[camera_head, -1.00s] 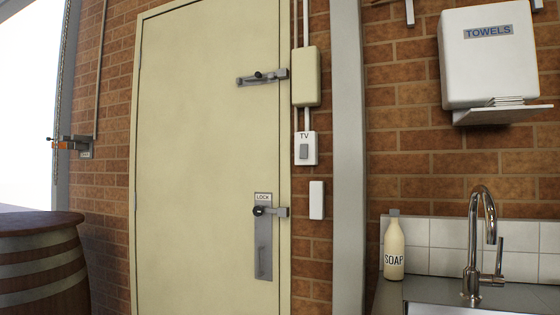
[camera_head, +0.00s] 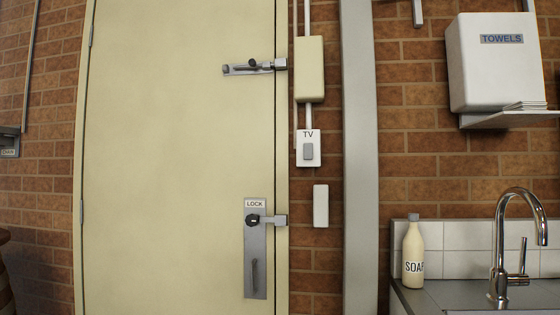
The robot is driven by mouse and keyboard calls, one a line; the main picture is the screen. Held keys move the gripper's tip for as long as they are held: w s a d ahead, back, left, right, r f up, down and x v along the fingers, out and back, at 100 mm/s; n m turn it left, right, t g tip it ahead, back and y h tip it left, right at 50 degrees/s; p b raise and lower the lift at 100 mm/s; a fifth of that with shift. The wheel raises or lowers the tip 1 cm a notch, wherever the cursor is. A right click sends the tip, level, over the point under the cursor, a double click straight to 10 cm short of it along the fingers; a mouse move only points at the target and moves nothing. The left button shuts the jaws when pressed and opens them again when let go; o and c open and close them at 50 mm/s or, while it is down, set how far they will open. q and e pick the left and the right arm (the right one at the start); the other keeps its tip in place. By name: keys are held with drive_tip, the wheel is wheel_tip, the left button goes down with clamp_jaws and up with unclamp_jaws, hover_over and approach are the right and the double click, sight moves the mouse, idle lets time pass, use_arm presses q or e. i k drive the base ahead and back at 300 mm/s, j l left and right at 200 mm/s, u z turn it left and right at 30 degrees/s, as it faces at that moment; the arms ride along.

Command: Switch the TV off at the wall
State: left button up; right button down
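The TV wall switch (camera_head: 308,148) is a small white plate labelled "TV" with a grey rocker, fixed to the brick wall just right of the door. A conduit runs down to it from a cream box (camera_head: 309,69) above. I cannot tell from the rocker whether it is on or off. A blank white plate (camera_head: 321,206) sits below it on the wall. Neither of my grippers shows in the head view.
A cream door (camera_head: 170,150) with a bolt (camera_head: 254,67) and a lock plate (camera_head: 255,265) fills the left. A grey post (camera_head: 360,160) stands right of the switch. Further right are a sink tap (camera_head: 500,250), a soap bottle (camera_head: 413,255) and a towel dispenser (camera_head: 497,62).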

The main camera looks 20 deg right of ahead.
sight(307, 147)
drive_tip(key=i+l, duration=0.15)
drive_tip(key=i, duration=0.35)
drive_tip(key=i+l, duration=0.15)
drive_tip(key=i, duration=0.35)
